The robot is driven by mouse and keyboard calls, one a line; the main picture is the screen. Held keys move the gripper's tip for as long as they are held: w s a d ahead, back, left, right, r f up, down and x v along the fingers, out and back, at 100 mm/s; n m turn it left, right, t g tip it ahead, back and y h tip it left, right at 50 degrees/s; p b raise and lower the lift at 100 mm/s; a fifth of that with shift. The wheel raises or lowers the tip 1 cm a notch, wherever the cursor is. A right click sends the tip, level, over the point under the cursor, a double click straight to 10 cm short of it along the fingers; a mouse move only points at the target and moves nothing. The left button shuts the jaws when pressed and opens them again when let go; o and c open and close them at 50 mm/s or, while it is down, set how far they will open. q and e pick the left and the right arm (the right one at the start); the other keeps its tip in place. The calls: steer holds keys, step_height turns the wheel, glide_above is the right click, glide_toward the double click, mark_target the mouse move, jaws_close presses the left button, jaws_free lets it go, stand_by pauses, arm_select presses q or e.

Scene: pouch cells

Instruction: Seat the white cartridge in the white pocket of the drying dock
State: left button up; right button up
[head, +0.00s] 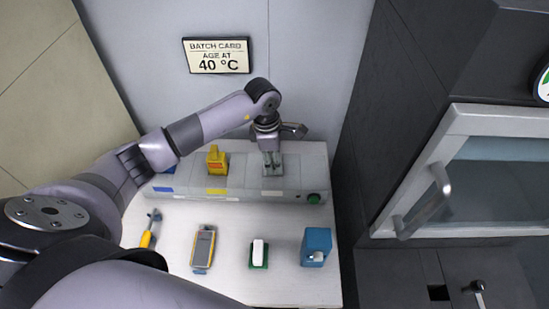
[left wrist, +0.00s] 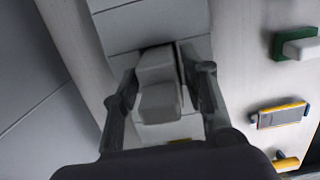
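The drying dock (head: 245,183) is a long grey block at the back of the white table. The white cartridge (left wrist: 158,88) stands at the dock's right-hand pocket in the left wrist view, with a dark gap along its side; I cannot tell how deep it sits. In the head view my gripper mostly hides it. My left gripper (head: 271,158) points down over that pocket. In the left wrist view its fingers (left wrist: 163,85) are apart on either side of the cartridge, with visible gaps. My right gripper is not in view.
A yellow cartridge (head: 217,161) stands in the dock's middle; a blue one (head: 164,168) is at its left. In front lie a yellow-handled tool (head: 148,236), a yellow-grey meter (head: 203,249), a white block on a green base (head: 258,254) and a blue box (head: 316,246). A dark cabinet borders the right.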

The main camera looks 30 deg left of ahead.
arm_select(q)
steer(key=shift+o, duration=0.7)
steer(key=shift+r, duration=0.1)
steer(key=shift+r, duration=0.2)
steer(key=r+b, duration=0.1)
steer(key=r, duration=0.2)
steer(key=r+b, duration=0.1)
steer(key=r, duration=0.3)
steer(key=a+r+b, duration=0.1)
steer(key=r, duration=0.2)
steer(key=shift+s+a+r, duration=0.1)
steer(key=shift+s+r, duration=0.1)
steer(key=shift+r, duration=0.05)
steer(key=shift+s+r, duration=0.1)
steer(key=shift+r, duration=0.5)
